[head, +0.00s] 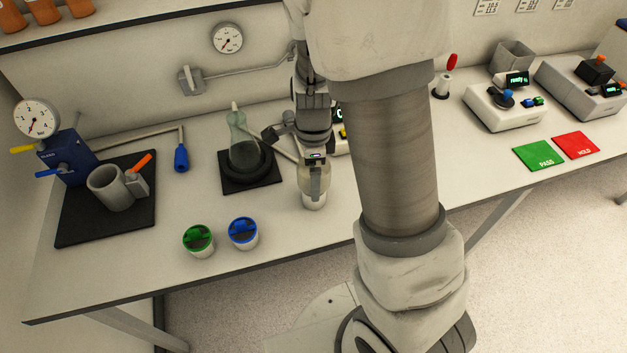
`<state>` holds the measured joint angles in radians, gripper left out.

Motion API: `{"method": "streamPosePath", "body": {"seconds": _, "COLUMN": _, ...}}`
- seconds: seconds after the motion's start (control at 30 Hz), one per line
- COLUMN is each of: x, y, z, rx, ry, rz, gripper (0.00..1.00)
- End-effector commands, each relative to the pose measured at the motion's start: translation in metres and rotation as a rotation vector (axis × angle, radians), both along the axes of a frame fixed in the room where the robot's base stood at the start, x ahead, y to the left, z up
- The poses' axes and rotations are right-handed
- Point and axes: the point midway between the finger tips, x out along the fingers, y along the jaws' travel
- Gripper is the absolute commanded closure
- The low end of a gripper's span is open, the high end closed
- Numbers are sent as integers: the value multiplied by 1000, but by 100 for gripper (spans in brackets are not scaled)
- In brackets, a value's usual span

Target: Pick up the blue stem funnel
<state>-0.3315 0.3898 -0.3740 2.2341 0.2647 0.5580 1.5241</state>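No plain funnel shape with a blue stem can be made out for certain. A small pale cup with a blue and black top (243,232) stands near the table's front edge, beside a similar cup with a green top (198,239). A blue tapered piece (181,157) stands further back, at the end of a grey tube. My gripper (314,188) points down to the right of these, at a pale cylindrical object (314,202) on or just above the table. Its fingers overlap this object; whether they grip it is unclear.
A glass flask (242,147) stands in a black ring on a black mat. Left are a blue device with a gauge (66,155) and a grey cup with an orange lever (108,188). Green PASS (539,156) and red HOLD (575,144) mats lie right. Table (130,270) front-left is bare.

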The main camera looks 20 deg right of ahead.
Motion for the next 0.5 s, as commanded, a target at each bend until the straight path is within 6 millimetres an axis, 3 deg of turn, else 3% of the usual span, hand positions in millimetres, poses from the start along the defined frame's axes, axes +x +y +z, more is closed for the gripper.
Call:
{"method": "streamPosePath", "body": {"seconds": 0.1, "x": -1, "y": 0, "z": -15, "rx": -1, "ry": 2, "rz": -1, "gripper": 0}}
{"method": "streamPosePath", "body": {"seconds": 0.37, "x": 0, "y": 0, "z": -17, "rx": 0, "ry": 0, "rz": 0, "gripper": 0}}
{"method": "streamPosePath", "body": {"seconds": 0.5, "x": 0, "y": 0, "z": -17, "rx": 0, "ry": 0, "rz": 0, "gripper": 22}}
